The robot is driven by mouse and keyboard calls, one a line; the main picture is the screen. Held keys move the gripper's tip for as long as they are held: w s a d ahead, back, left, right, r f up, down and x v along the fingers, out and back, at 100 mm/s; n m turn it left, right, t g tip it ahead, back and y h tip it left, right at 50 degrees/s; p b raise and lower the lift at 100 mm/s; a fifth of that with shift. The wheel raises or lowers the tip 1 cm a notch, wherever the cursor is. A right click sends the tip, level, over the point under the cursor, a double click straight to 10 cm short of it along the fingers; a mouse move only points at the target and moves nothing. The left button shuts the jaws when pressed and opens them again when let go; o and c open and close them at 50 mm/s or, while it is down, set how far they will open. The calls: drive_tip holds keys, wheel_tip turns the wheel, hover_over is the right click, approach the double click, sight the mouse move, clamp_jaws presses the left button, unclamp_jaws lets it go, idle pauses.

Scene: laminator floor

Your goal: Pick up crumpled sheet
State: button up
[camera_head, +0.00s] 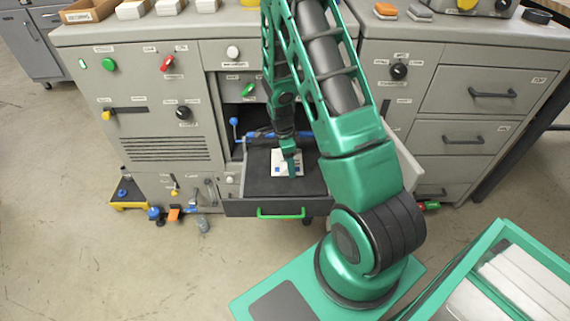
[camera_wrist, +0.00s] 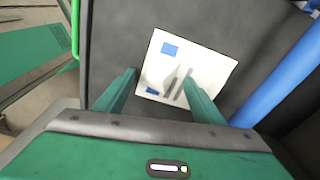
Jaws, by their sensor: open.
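The crumpled sheet (camera_head: 281,163) is white with blue patches and lies in the pulled-out dark tray (camera_head: 256,184) of the grey machine. In the wrist view the sheet (camera_wrist: 205,62) shows blue patches and grey strokes, and a raised fold near its middle. My gripper (camera_wrist: 160,88) is open, with its two green fingers on either side of the sheet's lower part. In the head view my gripper (camera_head: 291,170) is over the sheet, and part of the sheet is hidden behind it. I cannot tell whether the fingers touch the sheet.
The tray has a green front handle (camera_head: 281,214). A blue roller or bar (camera_wrist: 278,88) runs along one side of the tray in the wrist view. The cabinet front (camera_head: 140,120) carries knobs and switches. A yellow tray (camera_head: 128,205) and small items lie on the floor at left.

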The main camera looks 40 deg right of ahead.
drive_tip(key=c, duration=1.1)
